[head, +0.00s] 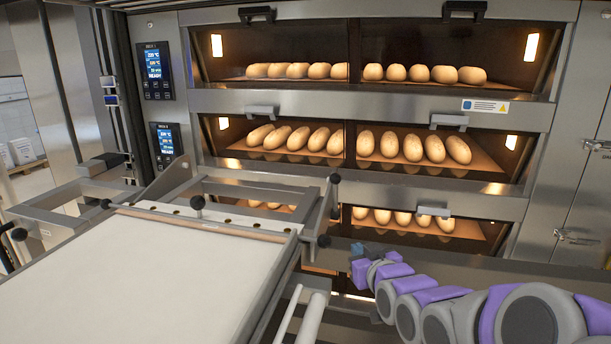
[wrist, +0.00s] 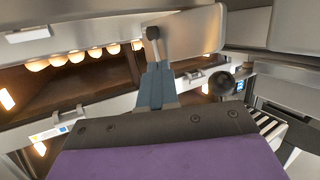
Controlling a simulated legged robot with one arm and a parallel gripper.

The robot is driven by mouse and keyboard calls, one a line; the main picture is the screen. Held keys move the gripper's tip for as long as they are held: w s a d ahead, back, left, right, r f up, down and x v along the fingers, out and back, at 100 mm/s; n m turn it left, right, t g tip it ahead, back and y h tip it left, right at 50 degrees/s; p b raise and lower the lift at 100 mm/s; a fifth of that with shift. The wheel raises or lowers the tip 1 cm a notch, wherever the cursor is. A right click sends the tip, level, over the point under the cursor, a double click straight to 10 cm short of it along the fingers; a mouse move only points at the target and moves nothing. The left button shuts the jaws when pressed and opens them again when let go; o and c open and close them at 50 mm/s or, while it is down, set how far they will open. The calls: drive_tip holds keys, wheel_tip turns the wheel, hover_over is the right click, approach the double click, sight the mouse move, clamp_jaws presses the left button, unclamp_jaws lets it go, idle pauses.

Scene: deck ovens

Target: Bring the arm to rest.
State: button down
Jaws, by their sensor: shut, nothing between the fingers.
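My arm, in grey and purple segments, reaches in from the lower right of the head view. My gripper (head: 358,252) is at its left end, small and dark, in front of the lowest oven deck and right of the loader frame. In the wrist view my gripper (wrist: 155,75) shows as blue-grey fingers, shut and empty.
The loader with its pale belt (head: 130,262) fills the lower left. Its black knob (head: 323,241) is close to my gripper. Behind are decks of bread loaves (head: 410,146) with glass fronts and handles. Control panels (head: 155,70) are at left, a steel door (head: 588,190) at right.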

drive_tip(key=s+a+f+g+h, duration=0.1)
drive_tip(key=s+f+g, duration=0.5)
drive_tip(key=s, duration=0.4)
drive_tip(key=s+f+m+g, duration=0.1)
drive_tip(key=s+f+g, duration=0.1)
drive_tip(key=s, duration=0.8)
drive_tip(key=s+f+m+g+h, duration=0.1)
drive_tip(key=s+g, duration=0.4)
drive_tip(key=s, duration=0.6)
drive_tip(key=s+a+f+g+b, duration=0.1)
drive_tip(key=s+f+g, duration=0.2)
drive_tip(key=s, duration=0.8)
drive_tip(key=shift+f+m+g+h, duration=0.3)
drive_tip(key=shift+f+m+g, duration=0.1)
drive_tip(key=shift+f, duration=0.05)
drive_tip(key=shift+w+d, duration=0.1)
